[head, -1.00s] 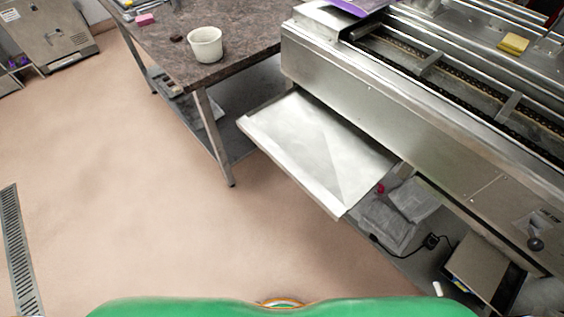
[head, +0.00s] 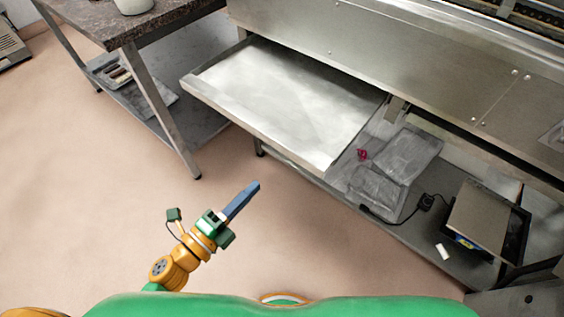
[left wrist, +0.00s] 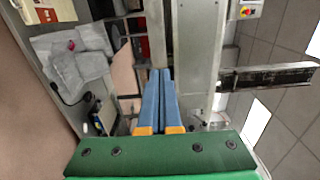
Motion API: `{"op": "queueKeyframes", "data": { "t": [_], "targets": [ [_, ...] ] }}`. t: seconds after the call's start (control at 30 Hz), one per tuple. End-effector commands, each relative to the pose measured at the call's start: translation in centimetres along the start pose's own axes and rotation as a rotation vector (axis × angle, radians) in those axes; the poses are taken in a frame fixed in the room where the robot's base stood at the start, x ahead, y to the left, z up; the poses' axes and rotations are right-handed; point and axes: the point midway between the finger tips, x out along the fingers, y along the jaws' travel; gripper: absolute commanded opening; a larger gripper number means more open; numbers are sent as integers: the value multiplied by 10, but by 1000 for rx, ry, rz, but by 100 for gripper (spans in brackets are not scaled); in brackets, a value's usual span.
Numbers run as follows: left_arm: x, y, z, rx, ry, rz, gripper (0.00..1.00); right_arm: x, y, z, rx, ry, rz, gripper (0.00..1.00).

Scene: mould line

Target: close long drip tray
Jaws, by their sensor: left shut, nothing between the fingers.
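The long drip tray (head: 285,100) is a shallow metal tray pulled out from under the steel machine (head: 400,62) in the head view. Its front edge faces the lower left, and its inside looks empty. My left gripper (head: 248,190) is in front of the tray and to the lower left of its near corner, apart from it in the picture. Its blue fingers are shut with nothing between them; they also show closed together in the left wrist view (left wrist: 160,88). My right gripper is not in view.
A stone-topped table (head: 130,25) with a metal leg stands left of the tray, holding a white pot (head: 134,5). The floor (head: 90,220) in front is clear.

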Motion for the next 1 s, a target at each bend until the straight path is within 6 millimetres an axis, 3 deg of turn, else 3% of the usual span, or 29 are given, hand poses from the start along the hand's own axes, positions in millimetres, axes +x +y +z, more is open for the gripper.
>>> {"op": "queueKeyframes", "data": {
  "t": [0.2,0.43,0.6,1.0],
  "targets": [
    [50,-3,1,-3,-3,-3,0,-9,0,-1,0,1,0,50],
    [89,-1,1,-4,-3,-1,0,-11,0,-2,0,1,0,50],
    [101,0,1,-4,-2,0,0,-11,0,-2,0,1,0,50],
    [103,0,1,-5,-2,1,0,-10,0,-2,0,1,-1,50]
  ]
}}
